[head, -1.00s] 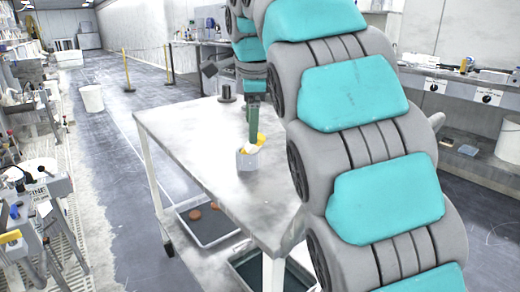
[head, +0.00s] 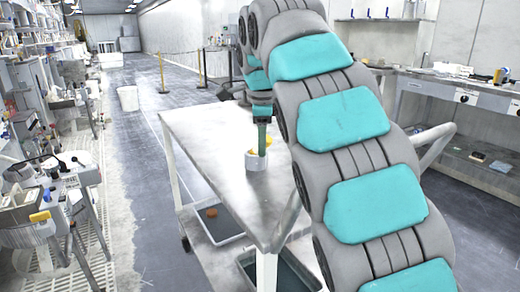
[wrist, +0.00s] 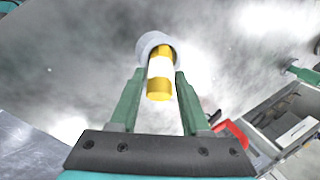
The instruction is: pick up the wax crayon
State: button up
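The wax crayon (wrist: 159,68) is yellow with a white band and stands in a small grey cup (wrist: 146,42) in the wrist view. Its yellow end points toward the wrist camera. My gripper (wrist: 159,76) is open, with one green finger on each side of the crayon. A gap shows beside the crayon's near end; I cannot tell whether the tips touch it. In the head view my gripper (head: 262,150) points down at the cup (head: 256,163) on the metal table (head: 205,130). The crayon is mostly hidden there.
The table top around the cup is largely bare. Trays (head: 222,226) sit on the lower shelf. A workbench (head: 455,83) with clutter runs along the right, and machines (head: 55,190) line the left. A white bin (head: 128,98) stands on the open floor.

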grip_shut()
jog(key=shift+d+r, duration=0.1)
jog(key=shift+r, duration=0.05)
dwell(0.4)
